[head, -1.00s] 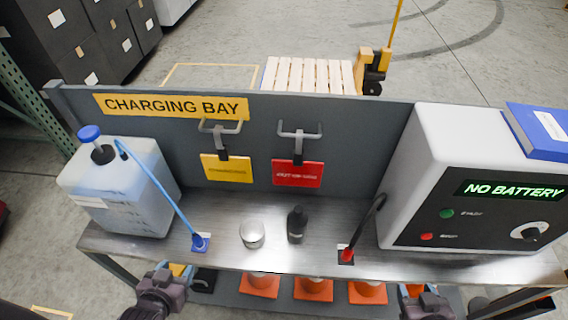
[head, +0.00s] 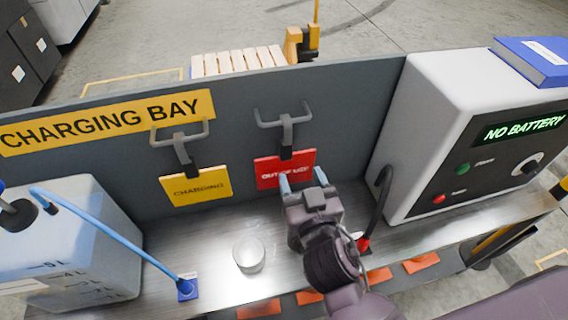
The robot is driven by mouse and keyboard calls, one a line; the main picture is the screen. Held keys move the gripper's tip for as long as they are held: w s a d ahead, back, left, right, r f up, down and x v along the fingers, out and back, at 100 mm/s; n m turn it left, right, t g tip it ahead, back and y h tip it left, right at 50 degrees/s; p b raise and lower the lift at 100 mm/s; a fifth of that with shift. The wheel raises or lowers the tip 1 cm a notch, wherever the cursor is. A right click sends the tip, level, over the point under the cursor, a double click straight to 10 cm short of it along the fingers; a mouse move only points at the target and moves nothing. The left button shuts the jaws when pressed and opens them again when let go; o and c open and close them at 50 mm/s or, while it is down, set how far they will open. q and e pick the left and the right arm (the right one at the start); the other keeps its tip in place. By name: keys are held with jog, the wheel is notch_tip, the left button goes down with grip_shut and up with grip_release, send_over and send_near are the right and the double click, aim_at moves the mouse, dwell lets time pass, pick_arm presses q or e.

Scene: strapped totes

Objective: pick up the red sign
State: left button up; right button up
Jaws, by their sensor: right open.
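The red sign (head: 272,173) hangs from a grey hook (head: 286,135) on the back panel, right of a yellow sign. My right gripper (head: 302,181) is just in front of the red sign's lower right part, its two light-blue fingertips apart and pointing at the panel. The fingers cover part of the sign's lower edge and lettering. I cannot tell whether they touch it. The gripper holds nothing that I can see. My left gripper is not in view.
A yellow sign (head: 195,186) hangs to the left. A white jug (head: 75,240) with a blue hose, a round metal tin (head: 249,254) and a grey charger box (head: 465,130) stand on the metal bench (head: 215,285). A black cable with a red end (head: 364,243) is right of my gripper.

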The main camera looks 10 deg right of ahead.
aim_at(287, 151)
jog(key=w, duration=0.4)
jog(key=shift+w+a+f, duration=0.1)
jog(key=shift+w+a, duration=0.1)
jog(key=shift+w, duration=0.75)
jog(key=shift+w+a, duration=0.15)
jog(key=shift+w, duration=1.55)
jog(key=shift+c, duration=0.2)
grip_shut()
